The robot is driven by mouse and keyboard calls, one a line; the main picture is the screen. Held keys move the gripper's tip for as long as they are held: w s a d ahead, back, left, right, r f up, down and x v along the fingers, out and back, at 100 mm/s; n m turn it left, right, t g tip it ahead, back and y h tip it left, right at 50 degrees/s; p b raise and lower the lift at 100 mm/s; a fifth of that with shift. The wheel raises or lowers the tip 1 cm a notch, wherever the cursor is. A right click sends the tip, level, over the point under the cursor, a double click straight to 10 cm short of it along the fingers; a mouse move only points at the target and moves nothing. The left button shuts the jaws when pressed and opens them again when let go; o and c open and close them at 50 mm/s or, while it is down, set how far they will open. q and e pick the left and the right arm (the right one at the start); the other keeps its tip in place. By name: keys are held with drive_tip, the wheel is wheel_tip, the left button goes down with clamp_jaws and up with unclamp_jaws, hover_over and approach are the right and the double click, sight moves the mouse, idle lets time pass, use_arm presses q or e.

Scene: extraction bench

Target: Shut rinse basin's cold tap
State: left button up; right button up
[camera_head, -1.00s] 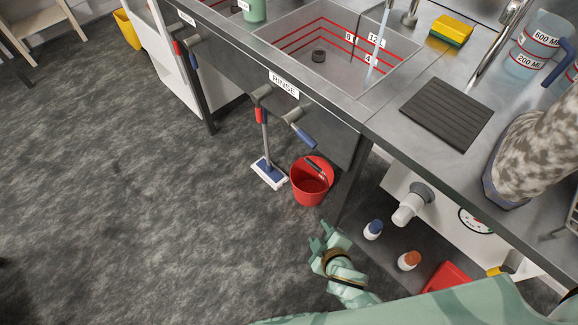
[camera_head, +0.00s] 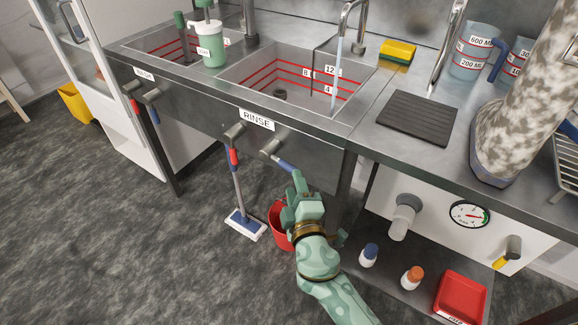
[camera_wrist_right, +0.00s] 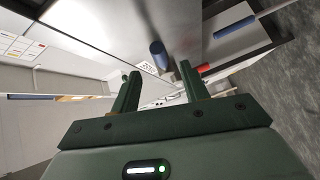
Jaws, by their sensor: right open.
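The rinse basin (camera_head: 262,82) has a RINSE label on its front. Below it is the cold tap's blue-ended lever (camera_head: 283,162), slanting down to the right. A thin stream of water (camera_head: 338,62) runs from the spout above the basin. My right gripper (camera_head: 298,184) is open and empty, just below and beside the blue end; the exact gap is hard to tell. In the right wrist view a blue lever end (camera_wrist_right: 159,54) shows ahead, between and beyond the fingers of the gripper (camera_wrist_right: 158,78). My left gripper is not in view.
A red-ended lever (camera_head: 233,157) hangs left of the blue one. A mop (camera_head: 243,222) and a red bucket (camera_head: 277,228) stand below, the bucket partly behind my arm. A panel with a gauge (camera_head: 469,214) is at the right.

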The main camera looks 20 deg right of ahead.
sight(289, 167)
drive_tip(key=w, duration=0.5)
drive_tip(key=w+d, duration=0.1)
drive_tip(key=w, duration=0.1)
drive_tip(key=shift+w+f+b, duration=0.1)
drive_tip(key=shift+w+b, duration=0.05)
drive_tip(key=shift+b, duration=0.15)
drive_tip(key=shift+f, duration=0.1)
clamp_jaws()
